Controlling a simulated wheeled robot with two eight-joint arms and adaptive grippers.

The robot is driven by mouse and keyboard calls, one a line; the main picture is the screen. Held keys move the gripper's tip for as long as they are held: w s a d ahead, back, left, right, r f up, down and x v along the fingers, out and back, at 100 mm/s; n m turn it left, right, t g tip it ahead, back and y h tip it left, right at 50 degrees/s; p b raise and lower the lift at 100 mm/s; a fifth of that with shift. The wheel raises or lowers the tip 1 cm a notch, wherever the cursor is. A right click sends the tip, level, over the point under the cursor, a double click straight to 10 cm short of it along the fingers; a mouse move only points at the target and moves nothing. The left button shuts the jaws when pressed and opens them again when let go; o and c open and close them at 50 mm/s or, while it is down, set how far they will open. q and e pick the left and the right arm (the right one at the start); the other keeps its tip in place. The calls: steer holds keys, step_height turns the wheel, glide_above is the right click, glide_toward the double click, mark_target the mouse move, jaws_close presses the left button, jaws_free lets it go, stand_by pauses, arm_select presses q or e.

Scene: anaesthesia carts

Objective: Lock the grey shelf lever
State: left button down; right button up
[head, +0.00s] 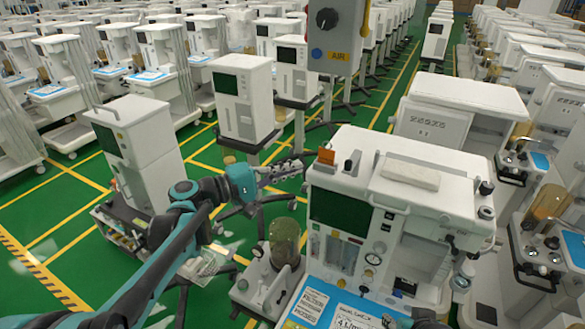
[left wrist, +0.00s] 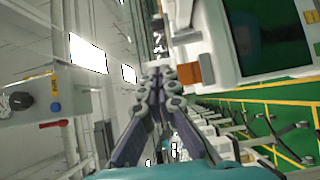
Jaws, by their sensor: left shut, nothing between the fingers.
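My left gripper (head: 301,165) reaches in from the left, shut and empty. Its fingertips are just left of the top left corner of the white anaesthesia machine (head: 440,185). An orange block (head: 326,156) sits on that corner, close to the tips. A small dark grey part (head: 353,159), possibly the shelf lever, stands right of the block; I cannot tell its position. In the left wrist view the closed fingers (left wrist: 160,72) point ahead, with the orange block (left wrist: 190,74) to their right and no visible contact. My right gripper is not seen.
A grey box labelled AIR (head: 335,35) with a black knob hangs above and behind the machine. A glass canister (head: 285,240) stands at its left front. White carts (head: 240,95) stand behind and to the left, with green floor between them.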

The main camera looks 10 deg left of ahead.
arm_select(q)
steer(key=w+d+p, duration=0.1)
steer(key=w+d, duration=0.2)
steer(key=d, duration=0.6)
steer(key=shift+w+d, duration=0.15)
steer(key=shift+d, duration=0.05)
steer(key=shift+d, duration=0.1)
